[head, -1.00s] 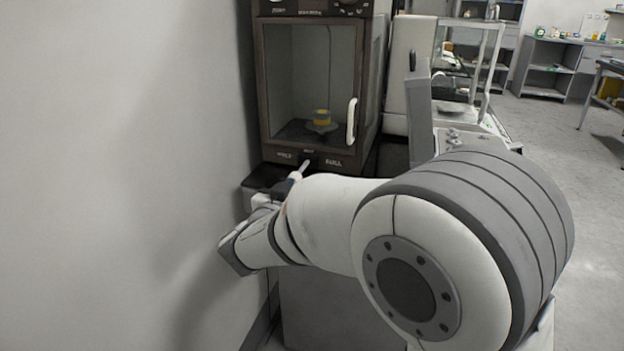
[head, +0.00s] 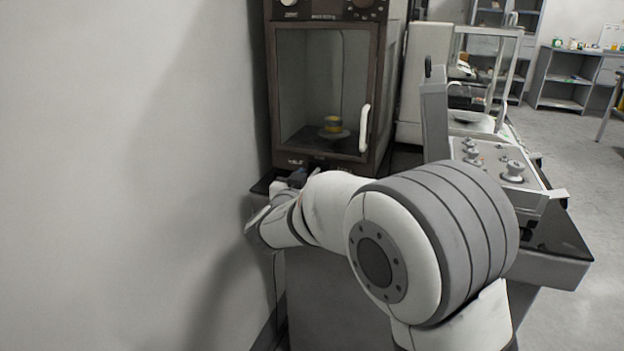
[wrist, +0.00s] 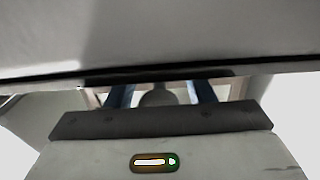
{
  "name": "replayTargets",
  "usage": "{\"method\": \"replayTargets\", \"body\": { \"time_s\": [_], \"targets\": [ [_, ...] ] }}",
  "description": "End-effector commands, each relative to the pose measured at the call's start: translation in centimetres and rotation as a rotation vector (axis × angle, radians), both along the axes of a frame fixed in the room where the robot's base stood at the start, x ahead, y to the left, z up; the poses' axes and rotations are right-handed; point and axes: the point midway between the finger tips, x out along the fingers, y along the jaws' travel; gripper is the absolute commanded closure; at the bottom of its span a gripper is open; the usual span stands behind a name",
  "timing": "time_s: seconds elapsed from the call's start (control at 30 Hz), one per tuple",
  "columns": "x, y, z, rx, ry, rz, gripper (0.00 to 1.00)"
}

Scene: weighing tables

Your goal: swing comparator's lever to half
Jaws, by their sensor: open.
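The comparator (head: 271,100) is a dark brown cabinet with a glass door and a white upright door handle (head: 364,128). In the head view my gripper is at the comparator's lower front edge, mostly covered by my wrist.
A plain wall (head: 120,170) stands close on the left of my arm. To the right are a grey panel with several knobs (head: 513,172) and a glass-sided balance (head: 487,75). Open floor (head: 590,165) lies further right, with shelves (head: 565,80) behind.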

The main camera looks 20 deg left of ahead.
Motion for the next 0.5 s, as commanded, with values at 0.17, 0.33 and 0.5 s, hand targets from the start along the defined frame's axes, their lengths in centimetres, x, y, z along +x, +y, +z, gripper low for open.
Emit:
{"method": "replayTargets", "body": {
  "time_s": [0.17, 0.33, 0.5],
  "targets": [
    [0.01, -0.05, -0.01, 0.0, 0.0, -0.001, 0.56],
    [0.0, -0.08, -0.01, 0.0, 0.0, -0.002, 0.7],
    [0.01, -0.11, -0.01, 0.0, 0.0, -0.002, 0.84]
  ]
}}
